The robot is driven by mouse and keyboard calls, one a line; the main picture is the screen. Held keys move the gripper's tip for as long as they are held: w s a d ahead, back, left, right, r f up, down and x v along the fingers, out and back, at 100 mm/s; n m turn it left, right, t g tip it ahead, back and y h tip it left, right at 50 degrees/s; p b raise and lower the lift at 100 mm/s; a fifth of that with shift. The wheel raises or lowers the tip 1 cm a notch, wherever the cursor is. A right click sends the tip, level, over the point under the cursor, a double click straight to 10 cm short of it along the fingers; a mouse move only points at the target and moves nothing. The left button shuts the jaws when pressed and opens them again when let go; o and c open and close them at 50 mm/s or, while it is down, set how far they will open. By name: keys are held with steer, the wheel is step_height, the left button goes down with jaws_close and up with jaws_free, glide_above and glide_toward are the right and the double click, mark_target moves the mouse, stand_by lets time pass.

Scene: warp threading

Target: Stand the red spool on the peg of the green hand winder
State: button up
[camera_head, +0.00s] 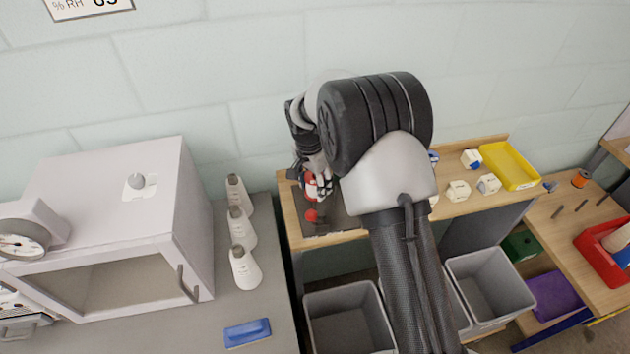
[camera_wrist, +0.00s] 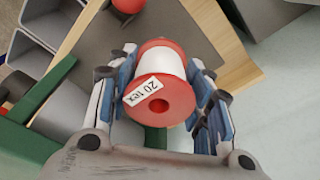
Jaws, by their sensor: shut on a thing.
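The red spool (camera_wrist: 172,68) carries white thread and a "20 tex" label, and its flange with a dark centre hole faces the wrist camera. My gripper (camera_wrist: 165,90) is shut on it, with blue-padded fingers on both sides. In the head view the spool (camera_head: 311,184) is partly covered by my gripper (camera_head: 318,188) over the left end of the wooden bench. Green bars (camera_wrist: 52,88), perhaps parts of the green hand winder, show at the left of the wrist view. I cannot make out the peg. A red ball (camera_head: 311,215) is near the spool.
A dark mat (camera_head: 338,222) lies on the bench below my gripper. White cones (camera_head: 241,228) and a blue block (camera_head: 247,332) are on the grey counter at left. A yellow tray (camera_head: 510,165) and small white blocks (camera_head: 458,191) are on the bench at right. Grey bins (camera_head: 345,315) stand below.

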mark_target(312, 179)
steer(key=shift+f+b, duration=1.55)
steer(key=shift+f, duration=1.15)
steer(key=shift+f+b, duration=0.45)
steer(key=shift+f, duration=0.25)
steer(key=o, duration=1.2)
steer(key=shift+c, duration=0.2)
steer(key=r, duration=0.8)
steer(key=s+a+r, duration=0.1)
steer(key=r, duration=0.3)
steer(key=shift+r, duration=0.1)
